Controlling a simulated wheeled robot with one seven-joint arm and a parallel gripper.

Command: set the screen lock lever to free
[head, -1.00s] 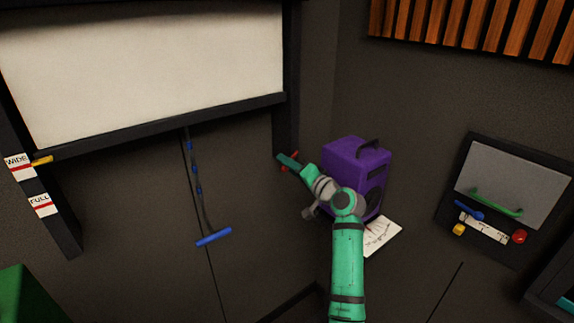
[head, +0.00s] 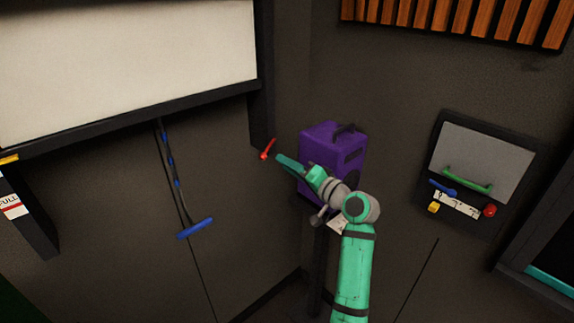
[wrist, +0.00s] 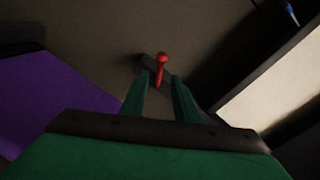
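The red lever (head: 267,150) sticks out at the lower end of the dark right post of the screen frame, tilted up to the right in the head view. My gripper (head: 279,158) is just right of it, and a small gap shows between them there. In the wrist view the red lever (wrist: 161,65) shows ahead, between and slightly beyond the two fingertips of my gripper (wrist: 162,79). The fingers are apart, with nothing held. The lever stands on a dark mount; I see no readable label at it.
A purple speaker box (head: 338,146) stands close behind and right of my gripper. The white screen (head: 120,60) hangs at the left, with a blue pull handle (head: 195,228) below it. A wall panel (head: 478,165) with a green handle is at the right.

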